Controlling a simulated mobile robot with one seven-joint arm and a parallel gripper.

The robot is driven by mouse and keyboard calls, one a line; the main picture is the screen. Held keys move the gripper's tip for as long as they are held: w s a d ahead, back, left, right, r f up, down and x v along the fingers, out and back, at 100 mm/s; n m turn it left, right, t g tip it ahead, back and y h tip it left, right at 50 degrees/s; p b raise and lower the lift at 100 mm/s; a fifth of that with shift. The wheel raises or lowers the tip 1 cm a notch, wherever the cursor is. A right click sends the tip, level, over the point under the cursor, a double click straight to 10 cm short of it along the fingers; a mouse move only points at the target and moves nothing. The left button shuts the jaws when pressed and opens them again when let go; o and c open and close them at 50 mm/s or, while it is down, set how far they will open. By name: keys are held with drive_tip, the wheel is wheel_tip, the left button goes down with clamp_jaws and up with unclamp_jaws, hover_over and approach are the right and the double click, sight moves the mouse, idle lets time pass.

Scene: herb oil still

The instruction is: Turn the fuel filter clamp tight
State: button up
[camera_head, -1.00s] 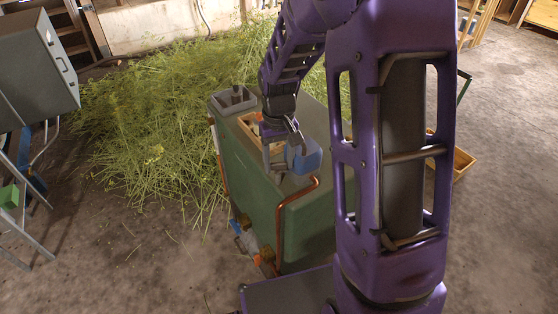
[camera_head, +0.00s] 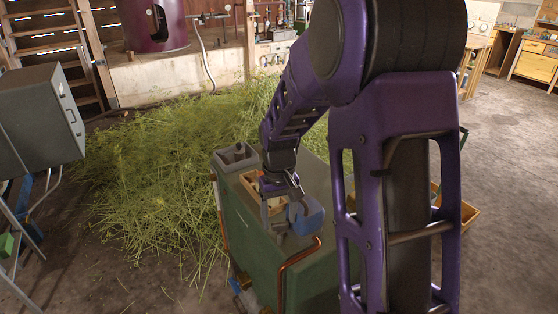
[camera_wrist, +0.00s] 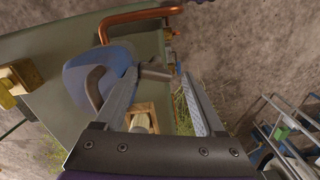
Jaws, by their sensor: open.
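The blue fuel filter (camera_head: 308,217) sits on top of the green cabinet (camera_head: 258,256), near its front end. It also shows in the wrist view (camera_wrist: 88,68), with a grey curved clamp part (camera_wrist: 94,88) against it and a short grey lever (camera_wrist: 156,72) sticking out to the right. My gripper (camera_head: 292,200) is low over the cabinet top, beside the filter. In the wrist view my gripper (camera_wrist: 160,78) is open, with the lever's end between the fingertips. The left finger covers part of the clamp. I cannot tell whether either finger touches the lever.
A copper pipe (camera_head: 300,254) bends over the cabinet's front edge. A grey open box (camera_head: 236,157) and a wooden tray (camera_head: 250,185) are on the cabinet top. Cut herbs (camera_head: 160,170) cover the floor behind and left. A grey case (camera_head: 38,115) stands at the left. Floor at right is mostly clear.

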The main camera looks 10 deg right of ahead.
drive_tip(key=shift+w+d+r, duration=0.15)
drive_tip(key=shift+d+r, duration=0.05)
drive_tip(key=shift+r, duration=0.75)
drive_tip(key=shift+w+r, duration=0.1)
drive_tip(key=shift+r, duration=0.35)
drive_tip(key=shift+a+r, duration=0.1)
drive_tip(key=shift+r, duration=2.05)
wheel_tip(320, 180, up, 11)
hover_over(280, 224)
wheel_tip(280, 224, up, 17)
drive_tip(key=shift+r, duration=0.2)
drive_tip(key=shift+w, duration=0.1)
